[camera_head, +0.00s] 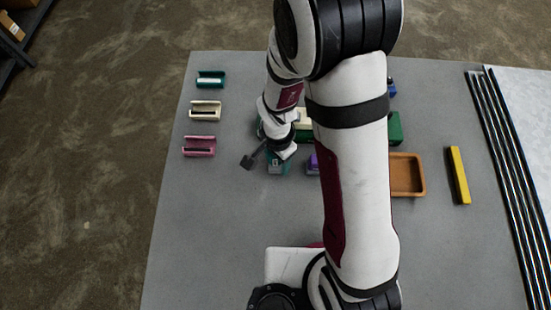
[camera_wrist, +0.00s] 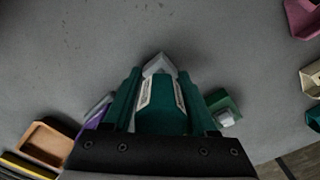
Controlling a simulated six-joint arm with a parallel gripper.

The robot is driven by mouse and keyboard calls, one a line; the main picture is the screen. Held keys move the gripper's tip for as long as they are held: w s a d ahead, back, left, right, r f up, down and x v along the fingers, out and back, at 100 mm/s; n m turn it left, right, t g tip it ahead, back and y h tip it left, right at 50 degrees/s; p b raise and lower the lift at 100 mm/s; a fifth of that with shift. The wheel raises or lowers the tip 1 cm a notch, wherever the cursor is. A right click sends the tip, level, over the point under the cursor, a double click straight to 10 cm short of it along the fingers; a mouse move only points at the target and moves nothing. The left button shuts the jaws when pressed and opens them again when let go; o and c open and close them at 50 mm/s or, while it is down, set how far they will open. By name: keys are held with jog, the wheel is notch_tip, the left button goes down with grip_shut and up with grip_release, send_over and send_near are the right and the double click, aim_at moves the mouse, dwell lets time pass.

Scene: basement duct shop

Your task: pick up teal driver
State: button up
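The teal driver (camera_wrist: 160,112) lies in the middle of the wrist view, its pale grey tip (camera_wrist: 158,65) pointing away from the palm. In the head view the teal driver (camera_head: 277,168) shows only partly below the wrist. My gripper (camera_wrist: 160,78) has one finger on each side of the driver's body, over a dark palm. The fingers look close to its sides, but I cannot tell whether they touch it. The driver's rear end is hidden by the palm. In the head view the fingertips are hard to make out.
A purple item (camera_head: 313,163) is close beside the driver. A green item with a grey end (camera_wrist: 225,110) is on its other side. An orange-brown tray (camera_head: 421,176) and a yellow bar (camera_head: 459,175) lie right. Green, cream and pink holders (camera_head: 198,147) line the left. The table front is clear.

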grip_shut()
